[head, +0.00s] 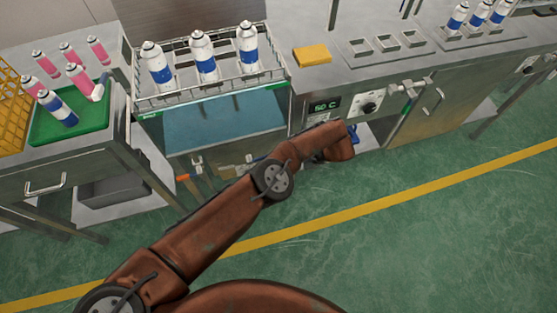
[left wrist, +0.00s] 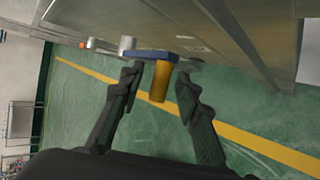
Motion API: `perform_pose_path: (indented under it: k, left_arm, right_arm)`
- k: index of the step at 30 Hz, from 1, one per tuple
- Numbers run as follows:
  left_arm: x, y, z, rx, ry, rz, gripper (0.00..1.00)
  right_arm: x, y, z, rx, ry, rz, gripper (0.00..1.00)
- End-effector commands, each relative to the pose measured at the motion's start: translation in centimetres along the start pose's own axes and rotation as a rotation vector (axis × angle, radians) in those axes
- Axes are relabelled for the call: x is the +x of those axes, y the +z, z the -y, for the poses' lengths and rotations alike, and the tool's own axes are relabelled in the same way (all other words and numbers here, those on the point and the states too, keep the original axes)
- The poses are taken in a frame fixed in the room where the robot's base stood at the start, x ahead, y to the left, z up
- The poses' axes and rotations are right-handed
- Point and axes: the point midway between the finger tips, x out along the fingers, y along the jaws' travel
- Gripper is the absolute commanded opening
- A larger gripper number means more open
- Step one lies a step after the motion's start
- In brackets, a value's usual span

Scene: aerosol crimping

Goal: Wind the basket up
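The wire basket (head: 213,91) holds three white-and-blue spray cans (head: 203,56), standing upright. Its wire walls show at the top of the water tank (head: 225,131); I cannot tell how deep its floor sits. A blue crank arm (head: 352,133) shows at the cabinet front, just past the end of my left arm. In the left wrist view, the blue crank arm (left wrist: 150,55) carries a yellow-orange handle (left wrist: 160,81). My left gripper (left wrist: 159,72) is open, with a finger on each side of the handle and gaps visible. In the head view my wrist hides the fingers. My right gripper is out of view.
A temperature display (head: 326,105) and knob (head: 369,106) are on the cabinet front. A yellow block (head: 312,55) lies on the counter. A green tray (head: 72,132) with cans stands at left. The green floor with its yellow line (head: 440,182) is open in front.

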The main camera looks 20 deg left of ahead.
Motion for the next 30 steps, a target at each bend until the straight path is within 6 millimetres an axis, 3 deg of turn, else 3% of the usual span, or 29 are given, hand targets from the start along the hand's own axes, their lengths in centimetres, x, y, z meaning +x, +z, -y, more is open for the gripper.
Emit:
perform_pose_path:
  k: [13,24,30]
  left_arm:
    - [-0.9,0.7,-1.2,-0.002,-0.003,0.004,0.31]
    - [-4.6,2.1,-6.1,-0.003,-0.002,0.004,0.31]
    - [-5.7,2.4,-7.6,-0.002,0.000,0.003,0.31]
  right_arm:
    - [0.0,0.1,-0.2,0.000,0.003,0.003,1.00]
    - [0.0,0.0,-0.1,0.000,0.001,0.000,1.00]
    - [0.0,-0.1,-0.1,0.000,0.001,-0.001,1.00]
